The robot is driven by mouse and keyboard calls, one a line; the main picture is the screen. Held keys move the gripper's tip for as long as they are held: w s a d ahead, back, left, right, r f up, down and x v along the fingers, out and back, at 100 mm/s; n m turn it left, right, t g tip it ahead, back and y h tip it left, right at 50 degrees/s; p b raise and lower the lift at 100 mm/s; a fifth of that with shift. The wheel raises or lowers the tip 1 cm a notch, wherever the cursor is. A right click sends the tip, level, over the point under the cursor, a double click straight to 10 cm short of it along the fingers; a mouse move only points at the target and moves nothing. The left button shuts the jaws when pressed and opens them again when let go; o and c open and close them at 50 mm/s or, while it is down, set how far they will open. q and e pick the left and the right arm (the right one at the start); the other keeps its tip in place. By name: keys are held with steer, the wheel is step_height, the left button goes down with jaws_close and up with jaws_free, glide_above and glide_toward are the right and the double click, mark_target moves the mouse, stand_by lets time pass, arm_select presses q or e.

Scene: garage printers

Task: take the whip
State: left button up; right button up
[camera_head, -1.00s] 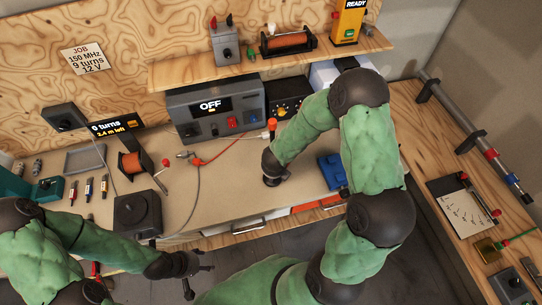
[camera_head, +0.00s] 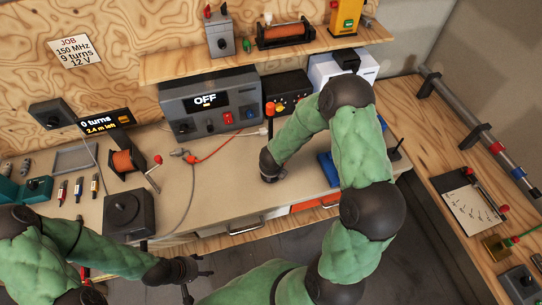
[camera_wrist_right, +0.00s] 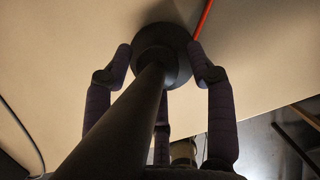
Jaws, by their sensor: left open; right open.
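The whip appears to be a dark upright rod with a red-orange tip (camera_head: 270,108), standing on the bench. In the right wrist view its thick dark rod (camera_wrist_right: 128,115) runs up from below to a round dark base (camera_wrist_right: 163,48) on the pale bench top. My right gripper (camera_head: 268,170) is low over the bench beside this rod. In the wrist view its open fingers (camera_wrist_right: 165,75) stand on both sides of the rod and base; contact is not clear. My left gripper (camera_head: 190,277) is open and empty in front of the bench edge.
A grey power unit (camera_head: 212,103) reading OFF stands behind. A winder with an orange spool (camera_head: 127,161) and a black box (camera_head: 128,213) are on the left. A blue item (camera_head: 326,168) is partly behind my right arm. A red lead (camera_head: 225,143) crosses the bench.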

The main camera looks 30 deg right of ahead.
steer(key=c, duration=1)
steer(key=shift+r, duration=0.1)
steer(key=shift+r+p, duration=1.75)
steer(key=shift+r, duration=0.25)
steer(key=shift+d, duration=0.1)
